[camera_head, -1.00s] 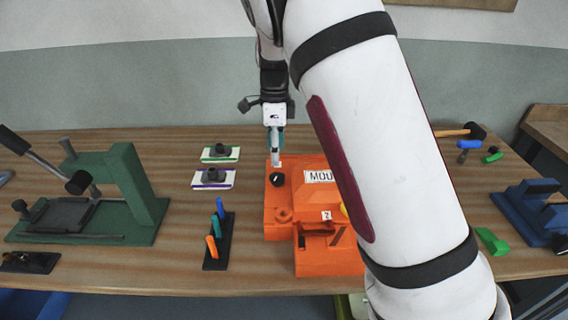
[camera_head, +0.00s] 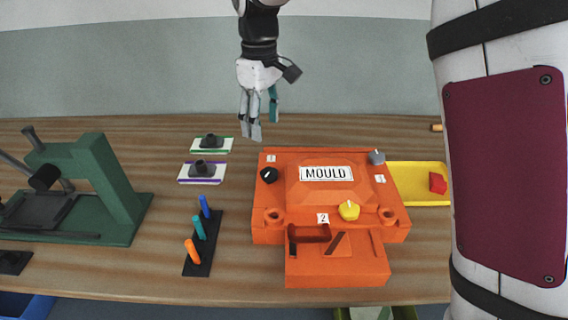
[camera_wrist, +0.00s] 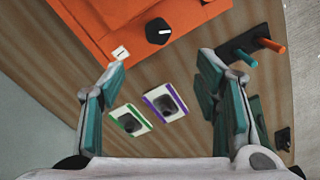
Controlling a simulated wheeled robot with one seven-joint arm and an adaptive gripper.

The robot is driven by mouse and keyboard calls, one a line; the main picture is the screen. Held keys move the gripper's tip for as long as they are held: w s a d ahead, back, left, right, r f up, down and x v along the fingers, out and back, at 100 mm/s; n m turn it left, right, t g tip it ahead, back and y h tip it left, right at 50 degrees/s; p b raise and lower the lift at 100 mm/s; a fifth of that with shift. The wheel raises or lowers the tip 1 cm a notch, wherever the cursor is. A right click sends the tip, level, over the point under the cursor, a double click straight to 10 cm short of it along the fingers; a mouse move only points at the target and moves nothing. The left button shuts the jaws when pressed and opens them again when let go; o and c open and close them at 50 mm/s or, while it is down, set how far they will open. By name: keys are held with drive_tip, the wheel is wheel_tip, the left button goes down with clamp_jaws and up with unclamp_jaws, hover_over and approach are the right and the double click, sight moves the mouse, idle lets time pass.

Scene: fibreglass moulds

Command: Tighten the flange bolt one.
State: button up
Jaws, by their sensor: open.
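The orange mould (camera_head: 326,180) sits mid-table in the head view. A black knob-like bolt (camera_head: 269,175) stands on its left corner, by a small white label (camera_head: 271,158) that looks like a 1. In the wrist view the black bolt (camera_wrist: 158,31) shows a white pointer line, beyond the fingertips. A yellow bolt (camera_head: 349,210) stands by label 2, and a grey one (camera_head: 376,157) is at the far right corner. My gripper (camera_head: 258,122) is open and empty, raised above the table behind the mould's left side. Its spread fingers (camera_wrist: 162,72) show in the wrist view.
Two small plates with dark knobs (camera_head: 204,170) lie left of the mould. A black rack (camera_head: 203,247) holds blue, teal and orange pegs. A green press (camera_head: 100,190) stands at left. A yellow tray (camera_head: 420,188) is at right, partly behind my arm.

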sight(267, 170)
drive_tip(key=shift+n, duration=0.8)
wheel_tip(267, 170, down, 13)
drive_tip(key=shift+d+f+p, duration=0.1)
drive_tip(key=shift+f+p, duration=0.05)
drive_tip(key=shift+p, duration=0.25)
drive_tip(key=c, duration=1.1)
